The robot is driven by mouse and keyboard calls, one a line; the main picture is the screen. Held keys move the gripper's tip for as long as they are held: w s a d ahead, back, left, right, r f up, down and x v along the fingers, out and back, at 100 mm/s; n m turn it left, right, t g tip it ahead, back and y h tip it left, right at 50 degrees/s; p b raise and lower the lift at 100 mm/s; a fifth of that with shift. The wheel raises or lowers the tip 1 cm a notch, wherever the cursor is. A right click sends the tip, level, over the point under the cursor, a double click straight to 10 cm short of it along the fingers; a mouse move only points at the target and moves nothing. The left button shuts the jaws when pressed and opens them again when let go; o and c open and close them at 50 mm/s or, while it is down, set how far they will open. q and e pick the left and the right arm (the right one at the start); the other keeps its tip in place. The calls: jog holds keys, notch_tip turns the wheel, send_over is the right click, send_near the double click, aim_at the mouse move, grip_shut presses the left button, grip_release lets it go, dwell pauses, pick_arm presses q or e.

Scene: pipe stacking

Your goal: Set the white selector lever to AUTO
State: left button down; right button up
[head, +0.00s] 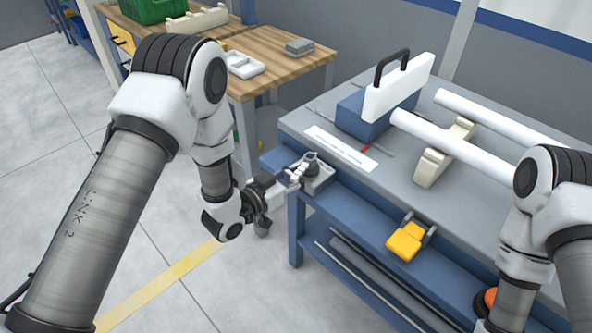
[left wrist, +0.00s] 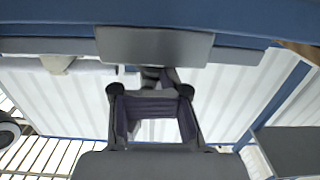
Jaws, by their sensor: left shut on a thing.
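A grey selector box (head: 318,180) is fixed at the front left corner of the blue workbench; its grey housing (left wrist: 155,45) fills the top middle of the left wrist view. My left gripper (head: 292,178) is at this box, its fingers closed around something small. In the left wrist view, the fingers (left wrist: 157,84) meet just below the housing. The held part is mostly hidden, and I take it to be the selector lever. Its marking and exact angle cannot be read. My right arm stands at the right edge of the head view, its gripper out of the picture.
The bench top (head: 290,121) bears a blue block with a white panel and black handle (head: 397,88), white pipes (head: 450,140) on a cream support (head: 436,165), and a white strip (head: 341,149). A yellow pedal-like part (head: 406,240) sits at the bench front. A wooden table (head: 290,68) stands behind.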

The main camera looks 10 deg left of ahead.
pick_arm(q)
jog(key=c, duration=1.2)
grip_release()
jog(key=r, duration=0.1)
jog(key=w+r, duration=0.1)
jog(key=r, duration=0.1)
jog(key=shift+d+t, duration=0.15)
jog(key=shift+t, duration=0.15)
jog(key=shift+o, duration=0.3)
jog(key=shift+s+f, duration=0.3)
jog(key=shift+s, duration=0.15)
jog(key=f+v, duration=0.1)
jog(key=v, duration=1.1)
jog(key=shift+a+f, duration=0.25)
jog(key=shift+f, duration=0.05)
pick_arm(e)
jog(key=shift+s+d+r, duration=0.1)
jog(key=shift+s+d, duration=0.1)
jog(key=shift+s, duration=0.15)
pick_arm(q)
jog(key=shift+s, duration=0.1)
